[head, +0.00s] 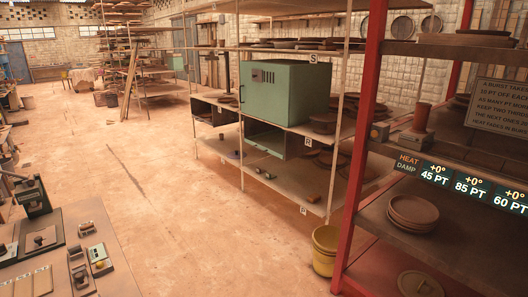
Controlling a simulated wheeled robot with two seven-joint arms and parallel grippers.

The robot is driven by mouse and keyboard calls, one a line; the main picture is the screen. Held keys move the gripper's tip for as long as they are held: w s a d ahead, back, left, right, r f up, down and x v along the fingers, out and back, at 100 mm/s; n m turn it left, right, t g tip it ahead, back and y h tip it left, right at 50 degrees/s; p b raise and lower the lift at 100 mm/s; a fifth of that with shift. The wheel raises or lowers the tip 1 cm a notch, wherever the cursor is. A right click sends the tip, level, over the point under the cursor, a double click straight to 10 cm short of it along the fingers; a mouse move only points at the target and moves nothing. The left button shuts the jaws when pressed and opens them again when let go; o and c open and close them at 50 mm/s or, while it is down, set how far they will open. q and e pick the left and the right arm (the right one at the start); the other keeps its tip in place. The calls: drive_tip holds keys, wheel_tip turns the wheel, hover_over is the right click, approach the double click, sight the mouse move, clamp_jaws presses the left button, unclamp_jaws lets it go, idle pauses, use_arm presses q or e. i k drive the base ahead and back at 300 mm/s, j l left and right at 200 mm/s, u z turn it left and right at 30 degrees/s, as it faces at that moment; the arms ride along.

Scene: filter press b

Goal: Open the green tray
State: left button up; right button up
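A large pale green box (270,92) sits on the middle shelf of the rack, with a dark grille and a thin upright handle on its front. Its front face looks shut. Neither of my grippers is in view.
A red-posted shelf (360,130) with stacked plates (413,212) stands close at right. A yellow bucket (325,262) stands on the floor beside it. A bench with controls (75,255) is at lower left. The floor (150,170) between is clear.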

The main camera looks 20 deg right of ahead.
sight(272, 142)
drive_tip(key=i+l+z, duration=0.1)
drive_tip(key=l+z, duration=0.3)
drive_tip(key=i+l, duration=0.2)
drive_tip(key=l, duration=0.15)
drive_tip(key=i+l+u, duration=0.1)
drive_tip(key=i+l, duration=0.35)
drive_tip(key=l, duration=0.2)
drive_tip(key=i+l+u, duration=0.15)
drive_tip(key=l, duration=0.2)
drive_tip(key=i+u, duration=0.3)
drive_tip(key=i, duration=0.2)
drive_tip(key=i+u, duration=0.3)
drive_tip(key=i, duration=0.2)
drive_tip(key=i+l+u, duration=0.3)
drive_tip(key=i, duration=0.2)
drive_tip(key=j, duration=0.1)
